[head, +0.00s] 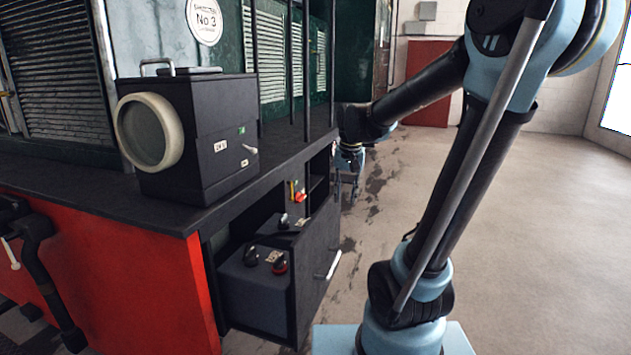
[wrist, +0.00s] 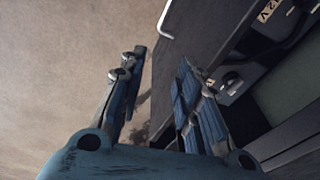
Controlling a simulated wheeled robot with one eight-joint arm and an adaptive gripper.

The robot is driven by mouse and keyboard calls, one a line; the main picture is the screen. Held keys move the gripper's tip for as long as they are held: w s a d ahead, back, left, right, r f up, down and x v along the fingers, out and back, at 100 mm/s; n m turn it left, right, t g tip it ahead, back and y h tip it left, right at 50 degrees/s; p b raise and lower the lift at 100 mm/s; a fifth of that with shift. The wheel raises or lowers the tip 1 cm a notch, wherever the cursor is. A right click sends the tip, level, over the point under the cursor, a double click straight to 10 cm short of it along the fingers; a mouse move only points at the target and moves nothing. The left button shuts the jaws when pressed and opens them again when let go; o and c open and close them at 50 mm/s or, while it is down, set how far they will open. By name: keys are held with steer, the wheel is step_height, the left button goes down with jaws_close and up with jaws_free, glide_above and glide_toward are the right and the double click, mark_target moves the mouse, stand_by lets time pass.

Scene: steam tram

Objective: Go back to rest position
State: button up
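My gripper (head: 352,188) hangs beside the end of the black and red tram (head: 200,225), past the corner of its black ledge. It is partly hidden there in the head view. In the wrist view my gripper (wrist: 158,75) has two blue fingers spread apart, with nothing between them. The dark panel with a pale handle (head: 333,264) lies close to the right finger in the wrist view (wrist: 200,30), and I cannot tell whether they touch. My arm comes down from the upper right to the gripper.
A black lamp (head: 215,155) with a round pale lens stands on the ledge. Below, an open compartment holds a grey box (head: 252,290) with dark and red knobs; a 12V label (wrist: 270,10) shows in the wrist view. Free floor (head: 540,220) lies to the right.

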steer(key=s+d+f+n, duration=0.1)
steer(key=s+d+f, duration=0.3)
steer(key=s, duration=0.6)
steer(key=s+d+f+n, duration=0.1)
steer(key=s+d+f, duration=0.4)
steer(key=s, duration=0.5)
steer(key=shift+s+d+f, duration=0.15)
steer(key=shift+f, duration=0.65)
steer(key=shift+w+f, duration=0.2)
steer(key=shift+w, duration=0.25)
